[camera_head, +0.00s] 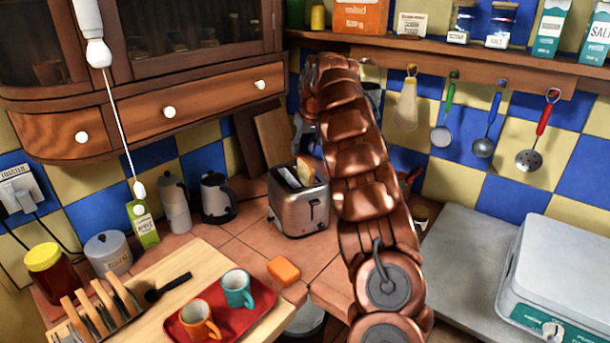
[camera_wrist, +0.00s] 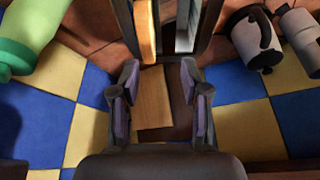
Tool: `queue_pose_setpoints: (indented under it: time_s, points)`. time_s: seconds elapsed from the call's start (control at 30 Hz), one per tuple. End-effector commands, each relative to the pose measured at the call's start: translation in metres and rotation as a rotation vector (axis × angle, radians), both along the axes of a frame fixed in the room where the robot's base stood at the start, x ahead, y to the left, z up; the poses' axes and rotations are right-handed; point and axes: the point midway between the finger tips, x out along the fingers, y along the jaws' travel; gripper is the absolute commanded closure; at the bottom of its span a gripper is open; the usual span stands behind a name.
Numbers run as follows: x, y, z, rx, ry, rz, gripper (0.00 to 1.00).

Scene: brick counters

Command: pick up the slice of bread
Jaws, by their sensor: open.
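The slice of bread (camera_head: 304,173) sticks up out of a slot of the chrome toaster (camera_head: 297,212), just left of my copper arm in the head view. In the wrist view the bread (camera_wrist: 145,28) shows as a narrow orange-brown strip at the top, beside the toaster's dark and metal top (camera_wrist: 183,42). My gripper (camera_wrist: 158,88) is open and empty there, its two purple-padded fingers apart. The bread lies past the fingertips in that picture, not between them. In the head view my gripper is mostly hidden behind my arm, above the toaster.
A wooden board (camera_head: 273,140) leans on the tiled wall behind. Utensils hang right of my arm, including a red-handled skimmer (camera_head: 536,140). A red tray (camera_head: 249,322) with two cups is in front.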

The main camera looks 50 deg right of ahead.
Motion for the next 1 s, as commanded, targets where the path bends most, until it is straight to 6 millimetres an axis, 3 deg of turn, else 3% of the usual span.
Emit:
queue_pose_setpoints:
  time_s: [0.33,1.0]
  points:
    - [0.001,-0.014,-0.006,0.003,-0.026,0.020,0.54]
    - [0.009,-0.023,-0.058,0.004,-0.024,0.020,0.54]
